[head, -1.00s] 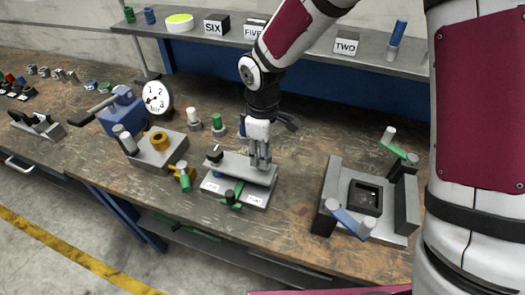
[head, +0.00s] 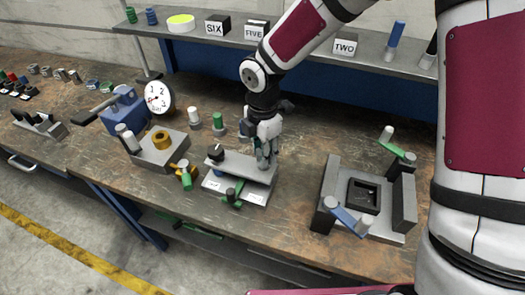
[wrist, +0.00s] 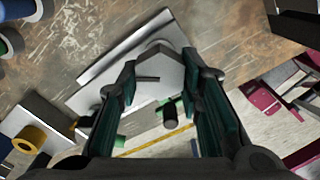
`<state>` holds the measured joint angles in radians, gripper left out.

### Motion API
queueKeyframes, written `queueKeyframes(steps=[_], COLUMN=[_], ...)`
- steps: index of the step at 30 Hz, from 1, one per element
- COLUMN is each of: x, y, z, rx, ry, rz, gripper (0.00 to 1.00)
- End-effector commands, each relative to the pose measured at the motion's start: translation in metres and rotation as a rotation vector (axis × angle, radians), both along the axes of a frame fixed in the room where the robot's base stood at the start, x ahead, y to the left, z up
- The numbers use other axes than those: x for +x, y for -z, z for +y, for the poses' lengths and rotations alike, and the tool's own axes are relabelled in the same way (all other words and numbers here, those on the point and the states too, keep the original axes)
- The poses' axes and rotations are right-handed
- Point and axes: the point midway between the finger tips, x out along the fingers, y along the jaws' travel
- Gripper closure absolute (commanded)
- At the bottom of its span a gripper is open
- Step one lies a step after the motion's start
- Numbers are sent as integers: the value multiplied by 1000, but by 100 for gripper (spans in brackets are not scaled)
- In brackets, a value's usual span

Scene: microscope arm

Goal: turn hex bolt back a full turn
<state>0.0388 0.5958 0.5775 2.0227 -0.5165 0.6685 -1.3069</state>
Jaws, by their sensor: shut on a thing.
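The hex bolt is a pale grey hexagonal head (wrist: 160,68) with a thin dark line on it, seen in the wrist view. It sits on the right end of the fixture's grey top plate (head: 236,164). My gripper (head: 264,163) points down over that end in the head view and hides the bolt there. In the wrist view, the two green-padded fingers (wrist: 160,74) stand on opposite sides of the bolt head and are shut on it.
A black knob (head: 215,152) stands at the plate's left end, and a green-handled lever (head: 232,195) is at its front. A block with a brass ring (head: 161,140) is to the left. A grey fixture with a blue handle (head: 347,220) is to the right.

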Motion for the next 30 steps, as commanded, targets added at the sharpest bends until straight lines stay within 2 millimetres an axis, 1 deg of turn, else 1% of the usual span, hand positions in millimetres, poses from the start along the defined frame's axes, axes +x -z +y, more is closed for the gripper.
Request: queueKeyframes(steps=[1, 30], x=[-3, -4], y=[2, 3], z=[-1, -5], rx=[-1, 1], ry=[-45, -965], rz=[9, 7], gripper=[95, 95])
